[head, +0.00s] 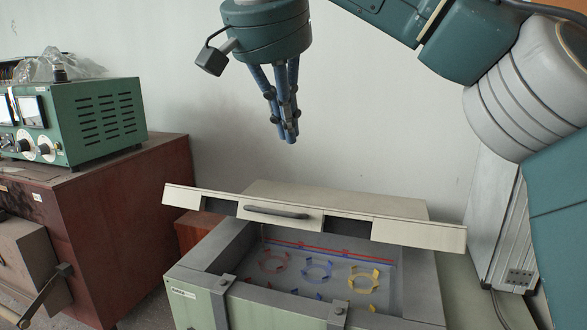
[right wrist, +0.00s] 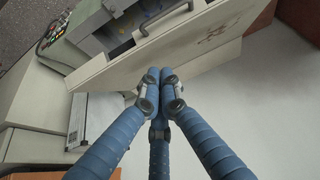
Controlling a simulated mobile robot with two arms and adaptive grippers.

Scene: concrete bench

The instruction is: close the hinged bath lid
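The bath (head: 190,290) is a pale green box with a grey rim, in the lower middle of the head view. Its beige lid (head: 350,202) stands partly raised above the back of it, with a dark bar handle (head: 275,211) on the front edge. The bath interior shows below the lid. My right gripper (head: 289,138) hangs above and behind the lid's front edge, apart from it, with its blue fingers together and nothing between them. In the right wrist view the fingertips (right wrist: 161,75) converge in front of the lid (right wrist: 190,45). My left gripper is out of view.
Red, blue and yellow rings (head: 316,269) lie inside the bath. A green instrument (head: 95,110) stands on a reddish-brown cabinet (head: 120,210) at the left. A pale wall (head: 390,130) is behind the bath. The space between gripper and lid looks clear.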

